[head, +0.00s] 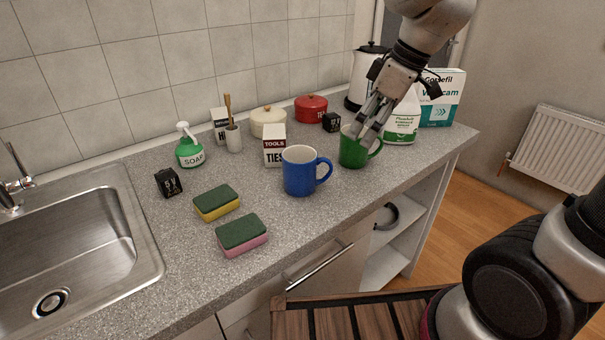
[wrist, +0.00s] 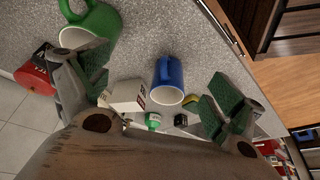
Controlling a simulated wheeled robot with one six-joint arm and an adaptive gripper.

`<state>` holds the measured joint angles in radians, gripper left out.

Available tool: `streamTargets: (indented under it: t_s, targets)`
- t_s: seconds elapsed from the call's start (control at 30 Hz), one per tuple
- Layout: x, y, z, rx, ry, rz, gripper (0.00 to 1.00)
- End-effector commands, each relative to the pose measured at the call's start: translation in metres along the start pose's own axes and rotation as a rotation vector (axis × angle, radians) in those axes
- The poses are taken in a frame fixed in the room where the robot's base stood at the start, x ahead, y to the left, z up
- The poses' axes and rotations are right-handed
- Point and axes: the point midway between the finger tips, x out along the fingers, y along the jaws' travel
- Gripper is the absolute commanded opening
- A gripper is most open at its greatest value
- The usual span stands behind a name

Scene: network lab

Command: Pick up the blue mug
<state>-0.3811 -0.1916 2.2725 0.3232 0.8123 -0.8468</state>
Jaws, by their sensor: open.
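The blue mug (head: 301,172) stands upright on the counter, with its handle toward the right. In the wrist view the blue mug (wrist: 169,77) appears between my two spread fingers, with its white inside showing. My gripper (head: 367,127) is open and empty, to the right of the blue mug and apart from it. In the head view my fingers overlap the rim of the green mug (head: 352,155); I cannot tell whether they touch it. The green mug (wrist: 92,24) also shows in the wrist view, beside my left-hand finger.
A TIES box (head: 274,151) stands behind the blue mug. Sponges (head: 243,235) lie to its front left. A soap bottle (head: 189,150) and a small black box (head: 168,182) are farther left, near the sink (head: 147,250). The counter in front of the mug is clear.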

Motion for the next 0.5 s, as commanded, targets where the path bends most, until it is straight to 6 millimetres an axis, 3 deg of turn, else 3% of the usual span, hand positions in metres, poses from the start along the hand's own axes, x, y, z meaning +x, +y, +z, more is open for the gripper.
streamTargets:
  t_s: [0.03,0.1,0.2,0.3,0.5]
  targets:
    - [0.022,-0.007,-0.022,-0.096,-0.002,-0.041,0.93]
    - [0.045,-0.016,-0.046,-0.214,0.008,-0.080,0.93]
    - [0.069,-0.027,-0.069,-0.332,0.020,-0.117,0.93]
    - [0.084,-0.034,-0.080,-0.392,0.027,-0.135,0.93]
    - [0.108,-0.039,-0.083,-0.410,0.029,-0.139,0.93]
